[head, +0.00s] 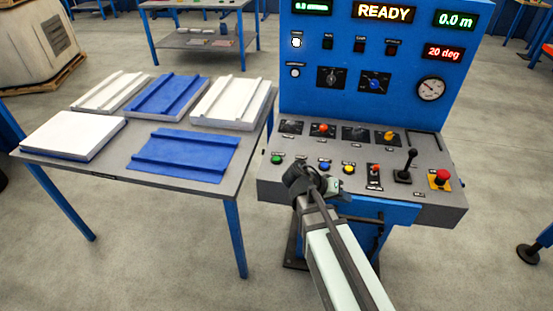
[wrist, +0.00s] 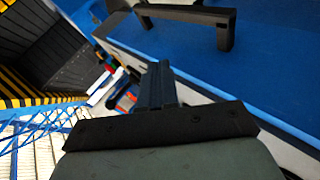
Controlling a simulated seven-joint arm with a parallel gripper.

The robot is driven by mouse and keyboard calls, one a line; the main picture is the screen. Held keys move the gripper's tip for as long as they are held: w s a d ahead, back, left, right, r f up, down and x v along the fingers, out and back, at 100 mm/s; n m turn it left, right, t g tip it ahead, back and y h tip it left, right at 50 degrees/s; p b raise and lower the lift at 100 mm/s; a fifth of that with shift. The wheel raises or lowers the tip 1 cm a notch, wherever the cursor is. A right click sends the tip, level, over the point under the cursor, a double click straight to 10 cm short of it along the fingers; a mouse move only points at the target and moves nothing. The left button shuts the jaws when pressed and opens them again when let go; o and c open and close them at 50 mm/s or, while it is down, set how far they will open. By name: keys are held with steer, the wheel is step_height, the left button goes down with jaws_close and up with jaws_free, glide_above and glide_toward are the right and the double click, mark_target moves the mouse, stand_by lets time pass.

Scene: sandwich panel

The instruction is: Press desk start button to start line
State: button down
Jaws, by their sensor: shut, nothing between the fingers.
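The control desk (head: 262,187) stands at the right with a sloped grey top. A green button (head: 277,159) sits at its left front, with a blue button (head: 324,166) and a yellow button (head: 348,169) to its right. Labels are too small to read. My gripper (head: 335,188) is at the desk's front edge, right of the green button and apart from it. Its fingertips are hard to make out in the head view. In the wrist view my gripper (wrist: 158,85) is shut and empty, with the blue desk front and a black handle (wrist: 190,18) beyond it.
A red mushroom button (head: 441,175) on yellow, a black joystick (head: 407,163) and a red-tipped switch (head: 375,168) stand on the desk's right half. The upright blue panel behind reads READY (head: 383,12). A table (head: 225,190) with white and blue panels stands at the left.

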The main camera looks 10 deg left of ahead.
steer(key=shift+t+y, duration=0.7)
steer(key=shift+t, duration=0.1)
steer(key=w+a+r, duration=0.2)
steer(key=w+a, duration=0.1)
steer(key=a, duration=0.1)
steer(key=w+a+r, duration=0.1)
steer(key=w+a, duration=0.2)
steer(key=a, duration=0.2)
steer(key=w+a+r, duration=0.2)
steer(key=w+a, duration=0.2)
steer(key=shift+a+r, duration=0.35)
steer(key=shift+a, duration=0.05)
step_height(320, 180, up, 6)
steer(key=t+y, duration=0.1)
steer(key=y, duration=0.1)
glide_above(274, 159)
steer(key=shift+f, duration=4.4)
steer(key=shift+f, duration=0.15)
steer(key=shift+f, duration=0.3)
steer(key=shift+f, duration=0.4)
steer(key=shift+r, duration=0.85)
